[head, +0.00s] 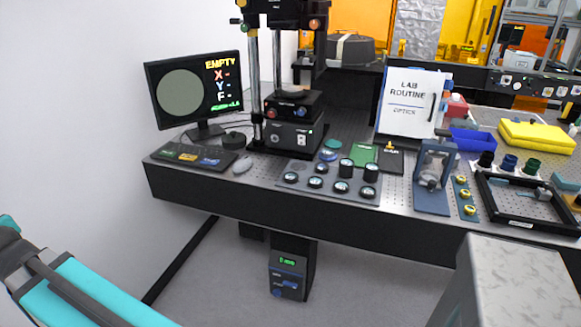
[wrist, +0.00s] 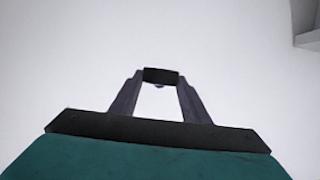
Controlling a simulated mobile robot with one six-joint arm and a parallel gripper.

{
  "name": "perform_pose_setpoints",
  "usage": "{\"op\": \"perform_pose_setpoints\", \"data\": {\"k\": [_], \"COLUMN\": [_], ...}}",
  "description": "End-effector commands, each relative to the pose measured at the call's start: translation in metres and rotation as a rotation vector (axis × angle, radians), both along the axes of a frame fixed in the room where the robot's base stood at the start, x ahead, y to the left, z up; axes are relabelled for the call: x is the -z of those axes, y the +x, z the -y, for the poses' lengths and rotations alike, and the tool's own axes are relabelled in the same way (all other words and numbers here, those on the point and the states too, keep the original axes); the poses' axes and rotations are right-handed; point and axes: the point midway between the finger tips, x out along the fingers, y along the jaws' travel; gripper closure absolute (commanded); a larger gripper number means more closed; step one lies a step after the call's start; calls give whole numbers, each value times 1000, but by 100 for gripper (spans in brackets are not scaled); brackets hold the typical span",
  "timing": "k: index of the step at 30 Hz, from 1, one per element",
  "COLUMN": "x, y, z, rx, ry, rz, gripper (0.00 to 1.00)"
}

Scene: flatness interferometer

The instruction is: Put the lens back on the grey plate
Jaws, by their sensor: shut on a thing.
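My gripper (wrist: 160,80) is in the wrist view, with its two fingers closing in on a small black piece (wrist: 160,75) at their tips. I cannot tell which spot on the plate is free. My gripper is out of the head view.
The interferometer (head: 292,137) stands behind the plate, and a monitor (head: 200,92) reading "EMPTY" is to its left. A blue stand (head: 432,195) is to the right.

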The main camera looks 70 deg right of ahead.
Motion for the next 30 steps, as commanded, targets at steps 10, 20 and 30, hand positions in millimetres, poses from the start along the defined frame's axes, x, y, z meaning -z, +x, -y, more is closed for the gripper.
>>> {"op": "perform_pose_setpoints", "data": {"k": [10, 20, 30], "x": [8, 23, 37], "y": [-4, -30, -79], "z": [46, 166, 290], "rx": [73, 270, 488], "ry": [0, 0, 0], "rz": [1, 1, 1], "gripper": [84, 84, 84]}}
